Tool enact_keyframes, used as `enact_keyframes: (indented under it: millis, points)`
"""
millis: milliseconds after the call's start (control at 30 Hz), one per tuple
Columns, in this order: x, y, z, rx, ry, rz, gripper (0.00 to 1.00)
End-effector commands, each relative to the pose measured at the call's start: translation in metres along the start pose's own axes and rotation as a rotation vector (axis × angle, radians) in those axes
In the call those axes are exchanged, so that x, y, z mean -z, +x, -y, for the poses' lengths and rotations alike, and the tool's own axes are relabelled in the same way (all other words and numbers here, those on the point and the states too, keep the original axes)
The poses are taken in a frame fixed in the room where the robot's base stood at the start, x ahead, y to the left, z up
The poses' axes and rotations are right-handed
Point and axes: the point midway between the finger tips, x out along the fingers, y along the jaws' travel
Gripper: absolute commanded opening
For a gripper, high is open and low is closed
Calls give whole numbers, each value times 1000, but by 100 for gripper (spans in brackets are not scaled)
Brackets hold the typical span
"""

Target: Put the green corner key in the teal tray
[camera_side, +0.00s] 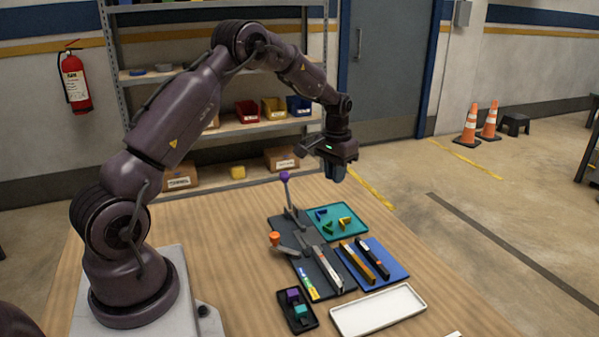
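The teal tray (352,233) lies on the wooden table, right of the dark fixture. Small pieces lie in it: a blue one (320,214), a yellow one (345,222) and a green one (328,227) near its left side. The green piece looks like the green corner key, but it is small in this view. My gripper (336,176) hangs above the far side of the teal tray, pointing down and apart from the pieces. Its fingers are small and dark, and I cannot make out a gap or anything between them.
The dark fixture (284,226) carries a purple-knobbed lever (285,176) and an orange-knobbed lever (275,239). A blue tray (393,262) with bars, a white tray (378,312) and a small black tray (299,324) with purple and teal blocks stand nearer. The table's left part is clear.

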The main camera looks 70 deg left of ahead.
Motion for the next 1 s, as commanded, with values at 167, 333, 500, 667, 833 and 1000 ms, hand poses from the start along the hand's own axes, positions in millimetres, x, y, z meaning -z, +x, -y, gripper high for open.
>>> enact_keyframes:
  millis: [167, 333, 500, 667, 833, 1000]
  points:
    - [-31, -86, -46, 2, 72, -92, 14]
    - [-89, -155, -86, -5, 146, -184, 14]
    - [-161, -199, -113, -24, 217, -276, 14]
    - [-231, -216, -124, -51, 283, -361, 14]
    - [-286, -212, -126, -80, 336, -428, 14]
    - [-311, -205, -126, -96, 360, -459, 14]
